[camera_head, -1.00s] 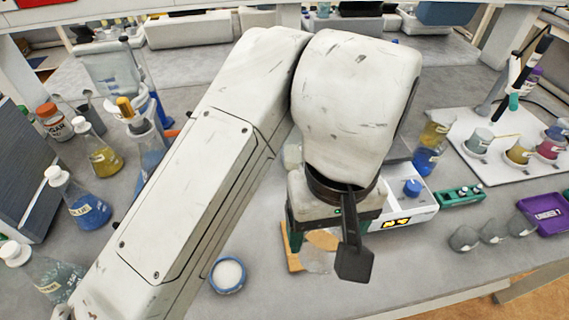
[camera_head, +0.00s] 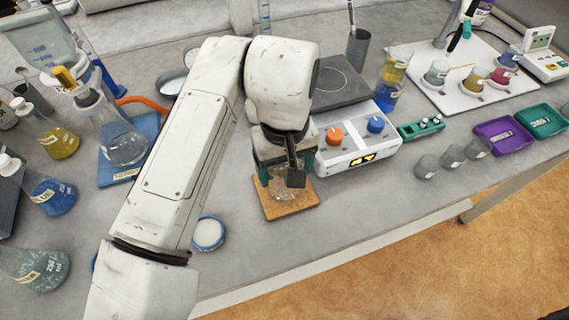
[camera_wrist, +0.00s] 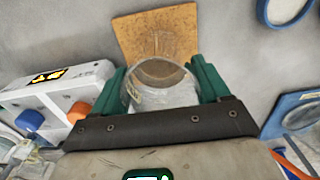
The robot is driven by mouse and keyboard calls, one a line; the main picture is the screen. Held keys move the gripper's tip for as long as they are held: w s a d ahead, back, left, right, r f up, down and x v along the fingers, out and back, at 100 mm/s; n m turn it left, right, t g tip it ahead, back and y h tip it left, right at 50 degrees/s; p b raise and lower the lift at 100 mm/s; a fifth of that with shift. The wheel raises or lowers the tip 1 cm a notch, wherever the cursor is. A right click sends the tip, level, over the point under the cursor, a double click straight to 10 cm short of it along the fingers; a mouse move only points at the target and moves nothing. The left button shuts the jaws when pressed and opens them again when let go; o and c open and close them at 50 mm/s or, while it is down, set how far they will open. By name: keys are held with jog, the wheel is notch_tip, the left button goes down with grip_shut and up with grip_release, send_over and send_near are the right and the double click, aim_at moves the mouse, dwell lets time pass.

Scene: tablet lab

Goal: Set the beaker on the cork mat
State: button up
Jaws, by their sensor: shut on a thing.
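My gripper (camera_head: 285,168) is shut on a clear glass beaker (camera_head: 281,190), with a teal finger on each side. The square cork mat (camera_head: 304,201) lies on the bench directly below, and the beaker appears over its middle in the head view. In the wrist view the beaker (camera_wrist: 160,97) sits between the fingers of my gripper (camera_wrist: 158,68), with the cork mat (camera_wrist: 180,22) behind it. The beaker looks roughly upright. I cannot tell whether its base touches the mat.
A hotplate (camera_head: 355,143) with orange and blue knobs stands close to the mat's right. A white-filled blue-rimmed dish (camera_head: 208,233) lies to its left. Flasks, including a blue one (camera_head: 52,197), stand farther left.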

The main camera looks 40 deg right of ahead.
jog(key=shift+f, duration=0.15)
jog(key=o, duration=1.2)
notch_tip(320, 180, up, 12)
jog(key=shift+r, duration=0.2)
